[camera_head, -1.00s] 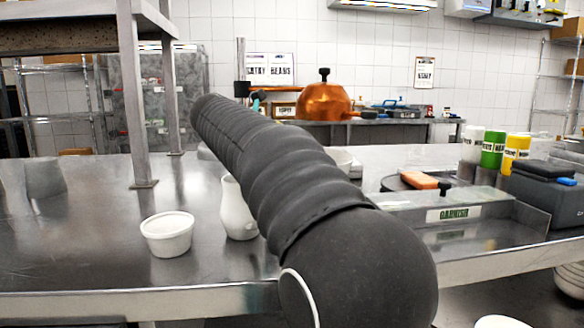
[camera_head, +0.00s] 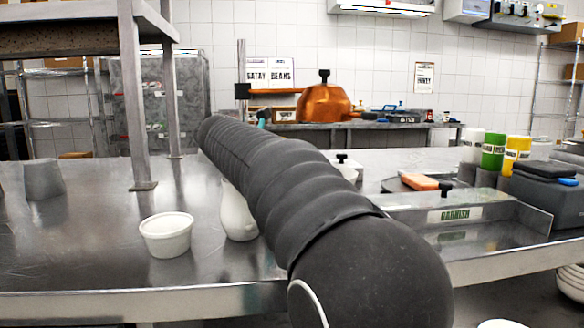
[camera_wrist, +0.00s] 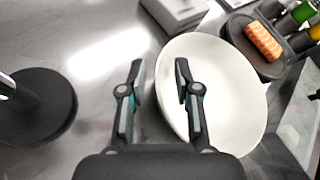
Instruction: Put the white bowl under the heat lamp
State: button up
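The white bowl (camera_wrist: 235,95) fills the right middle of the wrist view and looks empty. My gripper (camera_wrist: 159,75) is open at its left rim, with one finger outside the bowl and the other over its inside. I cannot tell whether either finger touches it. The heat lamp's copper shade (camera_head: 325,103) hangs from an arm on a post behind my arm. A round black base with a metal post, apparently the lamp's, is at the left of the wrist view (camera_wrist: 38,108).
A white ramekin (camera_head: 167,236) and a white jug (camera_head: 237,212) stand left of my arm. A dark tray with an orange block (camera_wrist: 263,40) lies close beyond the bowl. The garnish rail (camera_head: 455,214) and several bottles are at the right. The counter's left side has free room.

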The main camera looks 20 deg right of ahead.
jog(key=shift+r, duration=0.1)
jog(key=p+v, duration=0.1)
jog(key=v, duration=1.1)
